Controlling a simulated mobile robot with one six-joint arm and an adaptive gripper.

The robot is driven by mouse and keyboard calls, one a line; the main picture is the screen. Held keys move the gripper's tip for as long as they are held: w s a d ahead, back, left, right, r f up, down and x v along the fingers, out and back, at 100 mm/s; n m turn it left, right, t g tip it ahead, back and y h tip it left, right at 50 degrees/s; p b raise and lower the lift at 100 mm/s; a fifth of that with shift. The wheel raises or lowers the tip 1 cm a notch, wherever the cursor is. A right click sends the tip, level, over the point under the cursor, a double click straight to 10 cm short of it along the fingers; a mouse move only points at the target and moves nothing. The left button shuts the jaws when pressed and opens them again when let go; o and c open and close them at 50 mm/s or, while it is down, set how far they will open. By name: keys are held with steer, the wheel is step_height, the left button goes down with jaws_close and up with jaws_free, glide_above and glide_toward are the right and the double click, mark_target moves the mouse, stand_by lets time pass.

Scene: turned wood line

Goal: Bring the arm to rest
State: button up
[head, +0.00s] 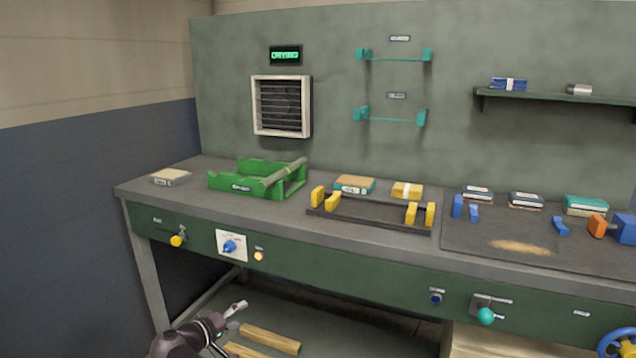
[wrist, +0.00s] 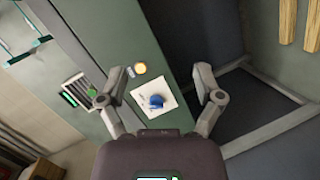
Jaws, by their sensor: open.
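My gripper (wrist: 165,92) is open and empty in the wrist view, its two fingers spread wide. Between the fingers, farther off, is the bench's green front panel with a blue knob (wrist: 157,101) on a white plate. In the head view my arm comes in at the bottom, and my gripper (head: 238,307) shows there in front of the bench, below the level of its top. The same blue knob (head: 229,246) shows above it on the front panel. I cannot see my gripper touching anything.
The workbench (head: 200,208) carries a green cradle (head: 245,183) with a rod across it, a dark tray with yellow supports (head: 365,214) and several small boxes. Wood bars (head: 270,338) lie below. A yellow knob (head: 177,240) and teal-balled lever (head: 486,316) stick out in front.

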steer(key=w+d+f+m+g, duration=0.15)
steer(key=d+f+g, duration=0.3)
steer(key=d, duration=0.75)
steer(key=s+d+f+m+g+y, duration=0.2)
steer(key=s+d+f+g+y, duration=0.15)
steer(key=d, duration=0.45)
steer(key=s+d+f+m+g+y, duration=0.2)
steer(key=s+d+f, duration=0.15)
steer(key=d, duration=0.45)
steer(key=s+d+f+m+g+y, duration=0.2)
steer(key=s+d+g+y, duration=0.15)
steer(key=d, duration=0.55)
step_height(320, 180, up, 33)
steer(key=p, duration=3.3)
steer(key=shift+s+a+t+h, duration=0.2)
steer(key=shift+a+t+h, duration=0.05)
steer(key=shift+t+h, duration=0.2)
